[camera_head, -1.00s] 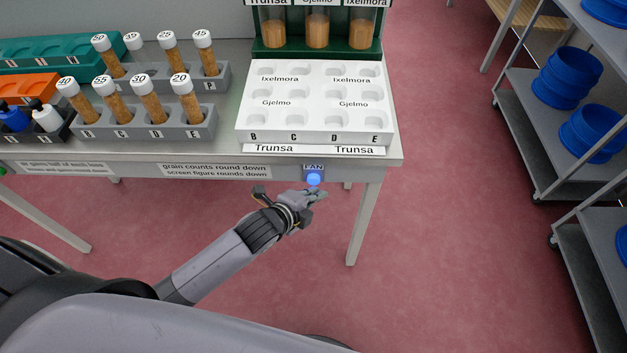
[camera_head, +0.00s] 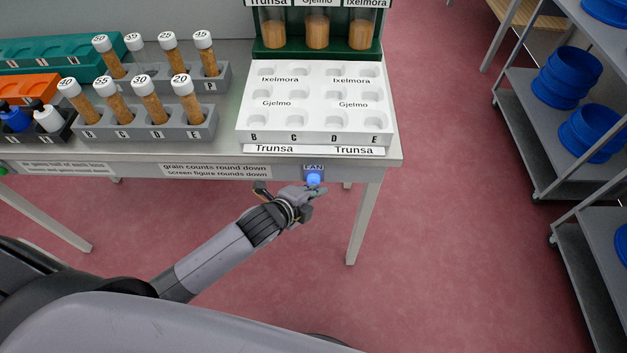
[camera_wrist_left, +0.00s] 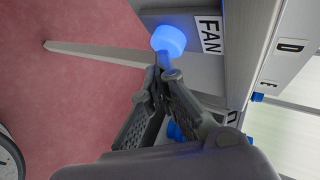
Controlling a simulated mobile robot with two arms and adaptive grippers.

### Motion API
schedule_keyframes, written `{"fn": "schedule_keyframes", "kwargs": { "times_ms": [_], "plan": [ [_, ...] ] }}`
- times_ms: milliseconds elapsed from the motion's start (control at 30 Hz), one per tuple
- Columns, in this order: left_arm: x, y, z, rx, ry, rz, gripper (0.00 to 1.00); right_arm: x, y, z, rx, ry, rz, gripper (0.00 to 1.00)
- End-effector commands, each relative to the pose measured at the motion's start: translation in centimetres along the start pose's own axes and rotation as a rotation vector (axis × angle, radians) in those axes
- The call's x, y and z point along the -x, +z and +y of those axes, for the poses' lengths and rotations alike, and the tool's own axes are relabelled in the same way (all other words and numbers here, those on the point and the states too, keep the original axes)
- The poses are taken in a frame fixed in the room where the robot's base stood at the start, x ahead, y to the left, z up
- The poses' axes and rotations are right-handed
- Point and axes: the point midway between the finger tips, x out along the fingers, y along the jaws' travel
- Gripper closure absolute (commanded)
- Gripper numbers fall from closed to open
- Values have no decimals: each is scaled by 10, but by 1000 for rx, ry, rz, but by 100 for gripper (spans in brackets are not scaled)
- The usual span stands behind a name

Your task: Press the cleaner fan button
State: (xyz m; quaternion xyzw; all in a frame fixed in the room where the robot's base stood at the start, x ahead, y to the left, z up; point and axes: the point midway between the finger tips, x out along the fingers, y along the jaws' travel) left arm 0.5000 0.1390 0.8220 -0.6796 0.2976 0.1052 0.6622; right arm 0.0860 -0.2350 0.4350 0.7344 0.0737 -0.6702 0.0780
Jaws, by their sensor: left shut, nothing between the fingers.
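The fan button (camera_head: 314,179) is a round blue glowing knob on the table's front edge, below a label reading FAN (camera_head: 313,167). In the left wrist view the button (camera_wrist_left: 168,38) sits just beyond my fingertips, beside the FAN label (camera_wrist_left: 209,35). My left gripper (camera_head: 319,190) is shut and empty, with its tips right at the button. In the left wrist view the left gripper's tips (camera_wrist_left: 160,72) meet the button's lower edge; I cannot tell whether they touch it. My right gripper is in neither view.
Above the button, a white tray (camera_head: 244,121) with labelled wells stands on the table (camera_head: 225,150). Racks of capped grain tubes (camera_head: 150,131) stand to its left. A table leg (camera_head: 361,225) is right of my gripper. A shelf cart (camera_head: 537,165) stands farther right.

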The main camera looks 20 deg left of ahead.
Motion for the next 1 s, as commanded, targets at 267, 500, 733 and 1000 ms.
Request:
{"fn": "schedule_keyframes", "kwargs": {
  "times_ms": [267,500,733,1000],
  "plan": [
    [-2,2,-2,0,-1,0,100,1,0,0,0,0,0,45],
    [-4,3,-4,-1,-2,0,100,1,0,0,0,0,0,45],
    [-6,4,-5,0,-2,0,100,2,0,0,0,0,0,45],
    [-5,4,-5,0,-2,-1,100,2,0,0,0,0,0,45]
  ]
}}
